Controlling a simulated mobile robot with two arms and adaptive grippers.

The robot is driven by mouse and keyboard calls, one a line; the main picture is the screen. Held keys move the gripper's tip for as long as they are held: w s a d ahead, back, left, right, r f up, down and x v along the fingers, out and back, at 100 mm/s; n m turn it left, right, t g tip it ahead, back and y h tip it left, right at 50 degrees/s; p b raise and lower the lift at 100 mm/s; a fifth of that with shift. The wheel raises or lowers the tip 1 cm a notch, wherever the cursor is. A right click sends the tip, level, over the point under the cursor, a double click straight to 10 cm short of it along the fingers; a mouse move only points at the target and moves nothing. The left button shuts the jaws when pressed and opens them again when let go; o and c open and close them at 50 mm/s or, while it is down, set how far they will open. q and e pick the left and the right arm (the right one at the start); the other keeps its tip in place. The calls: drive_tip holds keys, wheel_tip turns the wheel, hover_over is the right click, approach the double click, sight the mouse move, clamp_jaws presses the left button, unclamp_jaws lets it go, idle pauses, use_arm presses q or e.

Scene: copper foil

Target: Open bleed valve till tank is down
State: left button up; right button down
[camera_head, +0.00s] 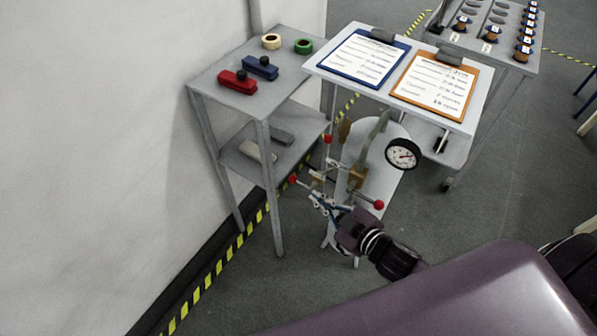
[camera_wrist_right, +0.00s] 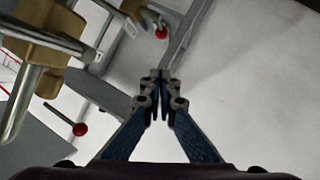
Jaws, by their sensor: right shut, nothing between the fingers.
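A grey tank (camera_head: 382,172) stands on legs, with a round pressure gauge (camera_head: 403,154) on its right; its needle reading is too small to tell. Brass valve fittings (camera_head: 357,178) sit in front of it, with several red-knobbed levers around them: an upper knob (camera_head: 328,139), a left knob (camera_head: 293,180) and a right knob (camera_head: 379,205). I cannot tell which is the bleed valve. My right gripper (camera_head: 313,199) is shut and empty, just below the left knob. In the right wrist view its fingertips (camera_wrist_right: 160,76) are together, apart from a red knob (camera_wrist_right: 80,129) and brass fitting (camera_wrist_right: 45,38).
A table with blue (camera_head: 364,58) and orange (camera_head: 435,83) clipboards stands above and behind the tank. A white wall (camera_head: 100,130) closes the left side.

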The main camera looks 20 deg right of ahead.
hover_over(301, 183)
drive_tip(key=s+a, duration=0.2)
drive_tip(key=s, duration=0.1)
wheel_tip(301, 183, down, 3)
use_arm(q)
drive_tip(key=shift+s+a+r, duration=0.1)
drive_tip(key=shift+s, duration=0.25)
use_arm(e)
drive_tip(key=shift+w+d+f, duration=0.1)
drive_tip(key=shift+w+f, duration=0.2)
drive_tip(key=shift+f, duration=0.3)
drive_tip(key=shift+w+d+f, duration=0.1)
drive_tip(key=shift+w+f, duration=0.15)
drive_tip(key=shift+f, duration=0.4)
drive_tip(key=shift+w+d+f, duration=0.1)
drive_tip(key=shift+w+f, duration=0.2)
drive_tip(key=shift+f, duration=0.3)
